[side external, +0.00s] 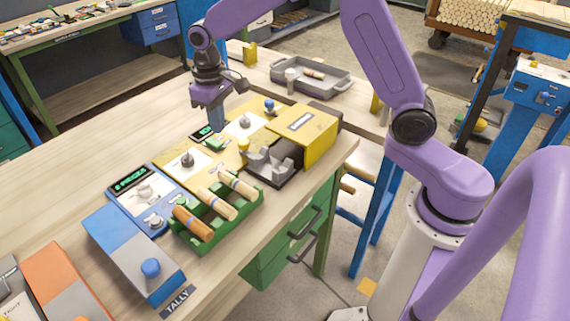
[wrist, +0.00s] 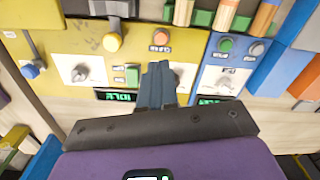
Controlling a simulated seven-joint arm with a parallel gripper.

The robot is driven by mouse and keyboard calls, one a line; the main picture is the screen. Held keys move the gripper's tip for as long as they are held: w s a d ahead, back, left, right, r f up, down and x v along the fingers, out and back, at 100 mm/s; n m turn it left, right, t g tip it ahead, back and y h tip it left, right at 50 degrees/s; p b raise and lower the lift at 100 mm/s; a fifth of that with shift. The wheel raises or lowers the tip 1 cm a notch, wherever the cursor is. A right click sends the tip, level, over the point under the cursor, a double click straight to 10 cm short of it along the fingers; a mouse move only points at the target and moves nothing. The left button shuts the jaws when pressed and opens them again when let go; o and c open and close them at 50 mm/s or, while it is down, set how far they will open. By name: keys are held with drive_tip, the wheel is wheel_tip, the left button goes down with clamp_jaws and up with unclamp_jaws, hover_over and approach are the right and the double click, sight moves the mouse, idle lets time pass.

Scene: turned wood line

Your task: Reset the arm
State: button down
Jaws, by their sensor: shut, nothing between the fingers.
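My gripper (side external: 216,122) is on the purple arm, above the far edge of the yellow control panel (side external: 168,165) on the wooden bench. In the wrist view its fingers (wrist: 157,75) are together with nothing between them, and they cover part of the yellow panel behind. Whether the fingertips touch the panel cannot be told.
A green rack (side external: 222,230) holds several turned wood pieces near the bench's front edge. A yellow machine (side external: 305,125) with a grey cradle stands right of it. A blue box (side external: 130,255) and an orange box (side external: 62,280) stand at front left. A grey tray (side external: 325,82) lies behind. The bench at left is clear.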

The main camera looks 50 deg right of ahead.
drive_tip(key=s+r+n, duration=0.2)
drive_tip(key=s+n, duration=0.1)
drive_tip(key=s, duration=0.7)
drive_tip(key=s+r+n, duration=0.2)
drive_tip(key=s, duration=0.7)
drive_tip(key=s+d+n, duration=0.2)
drive_tip(key=s+d, duration=0.1)
drive_tip(key=s, duration=0.4)
drive_tip(key=s+d+n, duration=0.2)
drive_tip(key=s+d, duration=0.1)
drive_tip(key=s, duration=0.5)
drive_tip(key=shift+d+f, duration=0.4)
drive_tip(key=shift+f, duration=0.05)
